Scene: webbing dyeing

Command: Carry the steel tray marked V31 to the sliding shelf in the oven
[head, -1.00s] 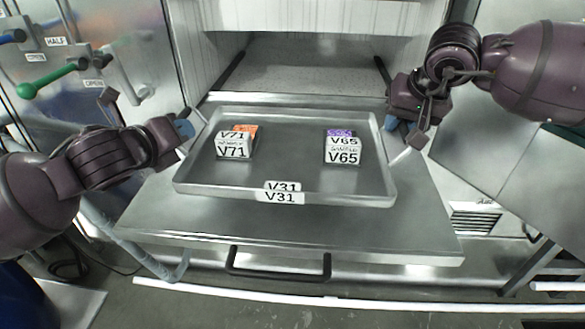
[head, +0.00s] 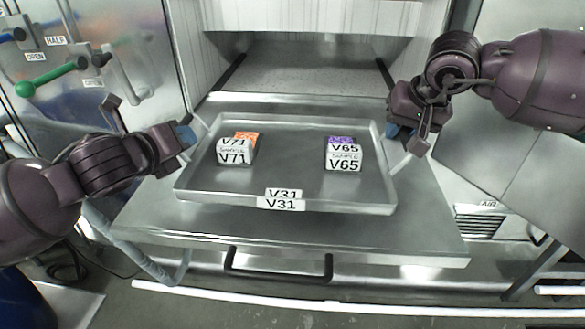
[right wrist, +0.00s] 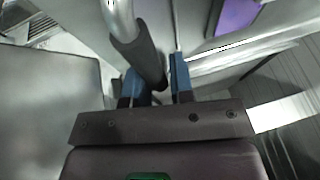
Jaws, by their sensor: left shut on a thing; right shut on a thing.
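The steel tray marked V31 (head: 290,187) is in the middle of the head view, roughly level, over the pulled-out sliding shelf (head: 200,226). I cannot tell whether it touches the shelf. My left gripper (head: 190,136) is shut on the tray's left handle. My right gripper (head: 396,132) is shut at the tray's right side; in the right wrist view its blue fingers (right wrist: 158,85) are around a dark handle grip (right wrist: 140,58). On the tray stand a block marked V71 (head: 233,157) with an orange top and a block marked V65 (head: 343,163) with a purple top.
The oven chamber (head: 310,68) is open behind the tray. A black handle (head: 278,277) is on the shelf's front. A green lever (head: 50,78) sticks out from the panel at the left. A white bar (head: 330,303) runs along the floor in front.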

